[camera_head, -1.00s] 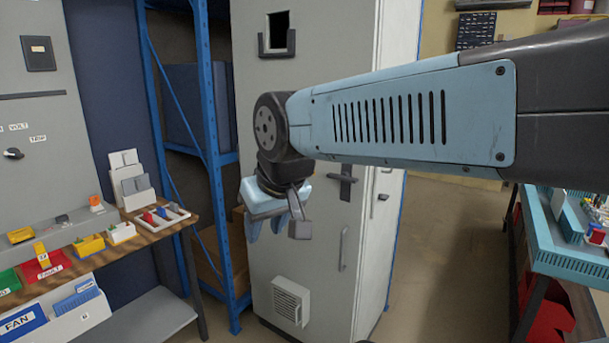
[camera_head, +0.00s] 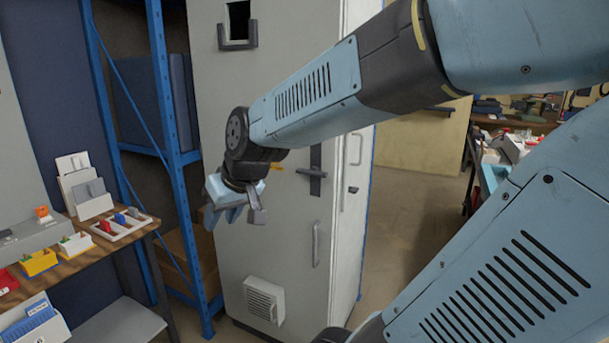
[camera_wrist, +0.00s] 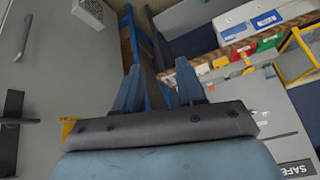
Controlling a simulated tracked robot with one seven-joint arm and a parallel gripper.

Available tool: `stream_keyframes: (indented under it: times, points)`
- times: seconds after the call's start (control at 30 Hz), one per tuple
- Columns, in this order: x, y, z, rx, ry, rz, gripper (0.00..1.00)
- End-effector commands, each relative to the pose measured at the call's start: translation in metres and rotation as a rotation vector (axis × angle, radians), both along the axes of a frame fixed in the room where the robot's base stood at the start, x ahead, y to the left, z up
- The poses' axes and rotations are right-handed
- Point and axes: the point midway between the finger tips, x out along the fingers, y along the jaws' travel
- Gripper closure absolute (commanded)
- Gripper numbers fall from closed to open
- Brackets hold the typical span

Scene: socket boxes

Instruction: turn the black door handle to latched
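The black door handle (camera_head: 312,173) is on the front of the tall grey cabinet (camera_head: 285,220). Its lever lies about level across a dark upright plate. In the wrist view the handle (camera_wrist: 12,120) is at the left edge, partly cut off. My gripper (camera_head: 222,218) hangs in front of the cabinet's left side, left of the handle and a little lower in the head view. Its two fingers (camera_wrist: 158,88) are apart with nothing between them. It does not touch the handle.
A grey pull bar (camera_head: 316,244) and a vent (camera_head: 264,300) are lower on the cabinet door. A blue rack (camera_head: 167,100) and a wooden bench (camera_head: 95,250) with small boxes stand left. The floor (camera_head: 400,205) right of the cabinet is open.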

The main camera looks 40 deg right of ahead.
Motion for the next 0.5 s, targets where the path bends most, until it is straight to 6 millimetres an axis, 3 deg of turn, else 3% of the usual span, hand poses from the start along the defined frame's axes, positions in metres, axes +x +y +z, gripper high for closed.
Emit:
stream_keyframes:
  times: [0.2, 0.5]
  points:
    - [0.059, -0.020, -0.044, -0.002, -0.034, -0.005, 0.61]
    - [0.117, -0.070, -0.111, -0.165, -0.069, -0.065, 0.61]
